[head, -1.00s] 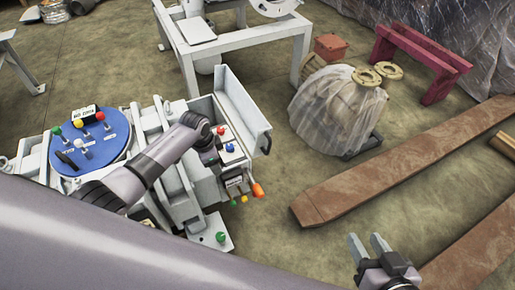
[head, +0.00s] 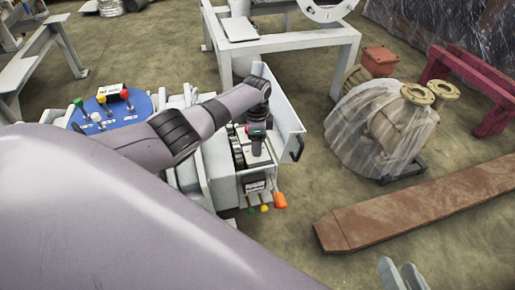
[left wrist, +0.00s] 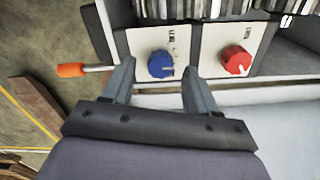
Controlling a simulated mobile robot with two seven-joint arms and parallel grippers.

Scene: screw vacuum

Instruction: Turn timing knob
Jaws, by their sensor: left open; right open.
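A blue knob (left wrist: 160,65) with a white pointer mark sits on a white panel in the left wrist view. A red knob (left wrist: 236,60) sits on the panel to its right. The labels are too small to read, so I cannot tell which is the timing knob. My left gripper (left wrist: 159,74) is open, its two fingers on either side of the blue knob in that view; contact cannot be told. In the head view, my left gripper (head: 257,132) is over the control box and partly hides the knobs. My right gripper (head: 398,268) is open and empty at the bottom edge.
An orange-tipped lever (left wrist: 72,70) sticks out beside the panel. A raised grey side wall (head: 282,115) stands right of the knobs. A blue disc (head: 132,105) with coloured knobs lies left. A wrapped pump (head: 380,130) and rusty beam (head: 420,205) are on the floor.

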